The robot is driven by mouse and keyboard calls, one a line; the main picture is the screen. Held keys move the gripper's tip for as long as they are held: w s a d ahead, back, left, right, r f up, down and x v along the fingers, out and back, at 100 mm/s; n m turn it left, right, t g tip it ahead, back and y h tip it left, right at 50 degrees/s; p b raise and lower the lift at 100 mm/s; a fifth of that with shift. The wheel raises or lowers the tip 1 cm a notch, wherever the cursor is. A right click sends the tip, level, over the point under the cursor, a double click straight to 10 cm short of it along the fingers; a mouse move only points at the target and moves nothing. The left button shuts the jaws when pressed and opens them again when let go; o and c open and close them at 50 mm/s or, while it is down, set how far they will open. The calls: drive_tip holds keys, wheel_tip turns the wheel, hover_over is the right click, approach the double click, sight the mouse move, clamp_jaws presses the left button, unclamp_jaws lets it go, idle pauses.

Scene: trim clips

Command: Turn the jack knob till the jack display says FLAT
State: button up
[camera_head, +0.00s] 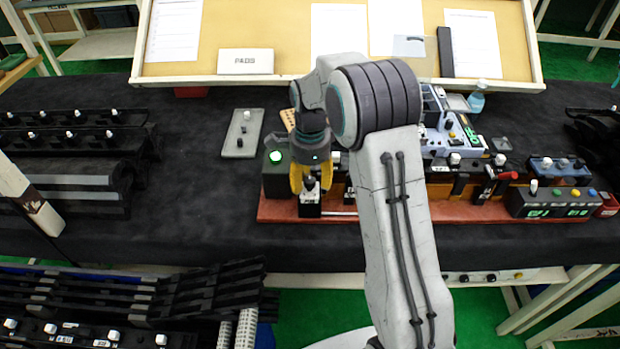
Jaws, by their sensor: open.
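My gripper (311,188) points down over the left end of the red-brown base. Its yellow fingers are open, one on each side of a small dark knob (310,183) on top of a black block (310,208). I cannot tell whether the fingers touch the knob. The block has a small light label on its front, too small to read. A black unit (537,208) at the right end has green-lit displays and coloured buttons. I cannot tell which display is the jack's or read its word. My arm hides the middle of the base.
A grey plate (243,133) lies farther left. Black rails with white knobs (70,135) fill the table's left side. A board with papers (340,40) stands behind. The dark tabletop (190,210) is clear at left centre.

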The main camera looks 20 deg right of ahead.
drive_tip(key=shift+f, duration=0.1)
clamp_jaws()
idle(0.6)
